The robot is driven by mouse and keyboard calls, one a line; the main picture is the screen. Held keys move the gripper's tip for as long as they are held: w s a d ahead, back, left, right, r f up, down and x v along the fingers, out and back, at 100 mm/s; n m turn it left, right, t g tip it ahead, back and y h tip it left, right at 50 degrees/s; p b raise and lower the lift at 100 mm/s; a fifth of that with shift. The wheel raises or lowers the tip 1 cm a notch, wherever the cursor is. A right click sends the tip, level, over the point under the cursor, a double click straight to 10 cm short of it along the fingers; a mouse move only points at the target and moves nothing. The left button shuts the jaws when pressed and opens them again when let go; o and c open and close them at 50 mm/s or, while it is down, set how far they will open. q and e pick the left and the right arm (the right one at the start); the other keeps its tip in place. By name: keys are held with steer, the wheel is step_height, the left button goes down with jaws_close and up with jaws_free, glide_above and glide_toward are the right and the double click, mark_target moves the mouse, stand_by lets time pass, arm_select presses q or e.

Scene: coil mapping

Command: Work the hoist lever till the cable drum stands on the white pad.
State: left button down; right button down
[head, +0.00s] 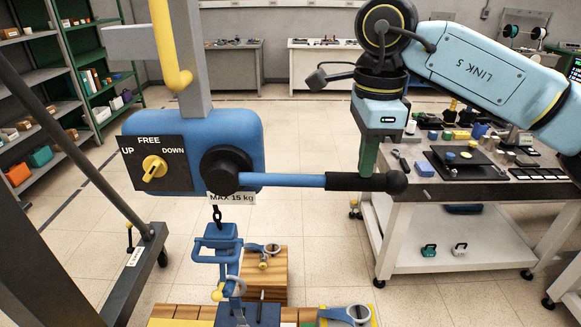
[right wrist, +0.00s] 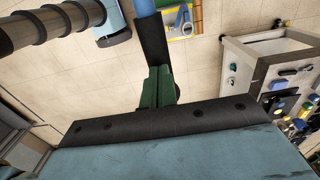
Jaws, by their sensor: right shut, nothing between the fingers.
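The blue hoist (head: 190,130) hangs on a grey post. Its blue lever (head: 285,180) points right, about level, with a black grip (head: 350,181) and ball end. A yellow selector knob (head: 154,168) sits on a plate marked UP, FREE and DOWN. My right gripper (head: 369,165) has its green fingers shut and empty at the black grip, touching or just behind it; I cannot tell which. In the right wrist view the shut fingers (right wrist: 158,75) are beside the grip (right wrist: 152,40). A blue clamp (head: 218,242) hangs below the hook. I cannot make out the cable drum or white pad. My left gripper is not seen.
A wooden block (head: 265,275) and a grey-blue ringed part (head: 347,315) are below the hoist. A white workbench (head: 440,235) with many small items stands at right. Green shelves (head: 95,60) and a dark sloping frame (head: 75,130) are at left. Open tiled floor lies between.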

mark_target(363, 183)
step_height(363, 183, down, 5)
steer(key=b, duration=0.3)
steer(key=shift+r, duration=0.15)
stand_by(0.4)
